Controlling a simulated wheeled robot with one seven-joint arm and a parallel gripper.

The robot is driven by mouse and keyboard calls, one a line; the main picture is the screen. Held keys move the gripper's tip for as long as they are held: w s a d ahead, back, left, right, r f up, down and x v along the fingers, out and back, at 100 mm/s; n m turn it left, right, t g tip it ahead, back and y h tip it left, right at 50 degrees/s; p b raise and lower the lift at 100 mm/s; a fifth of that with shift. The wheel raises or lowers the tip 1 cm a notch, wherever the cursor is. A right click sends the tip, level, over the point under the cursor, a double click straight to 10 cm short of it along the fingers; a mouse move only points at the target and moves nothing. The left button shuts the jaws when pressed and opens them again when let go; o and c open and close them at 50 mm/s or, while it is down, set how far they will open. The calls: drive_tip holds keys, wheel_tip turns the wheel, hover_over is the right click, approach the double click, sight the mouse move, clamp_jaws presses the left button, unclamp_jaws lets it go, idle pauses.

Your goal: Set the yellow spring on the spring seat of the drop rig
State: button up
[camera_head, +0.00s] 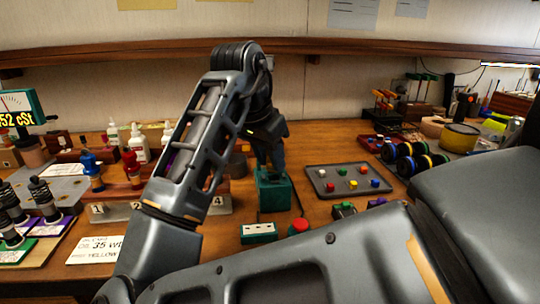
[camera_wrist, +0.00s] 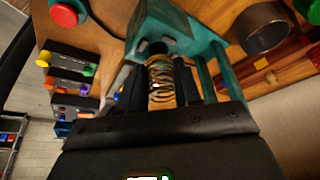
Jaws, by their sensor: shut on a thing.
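My gripper (camera_wrist: 158,85) is shut on the yellow spring (camera_wrist: 160,82), whose coils show between the dark fingers in the wrist view. The teal drop rig (camera_wrist: 195,25) is just beyond the spring, with a dark round part (camera_wrist: 153,48) in line with the spring's far end. I cannot tell whether the spring touches that part. In the head view the drop rig (camera_head: 273,192) stands mid-bench, with my gripper (camera_head: 272,160) right over it. The spring cannot be made out there, and my arm covers part of the bench.
A grey tray (camera_head: 325,187) with several coloured cubes lies right of the rig. A red button (camera_head: 298,226) and a teal-and-white box (camera_head: 258,233) are in front. Bottles and dampers crowd the left. A metal cup (camera_wrist: 262,28) is near the rig in the wrist view.

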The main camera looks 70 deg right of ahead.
drive_tip(key=shift+f+b, duration=0.55)
drive_tip(key=shift+f, duration=0.4)
drive_tip(key=o, duration=1.1)
drive_tip(key=shift+r, duration=0.1)
drive_tip(key=shift+p+v, duration=0.45)
drive_tip(key=shift+v, duration=3.4)
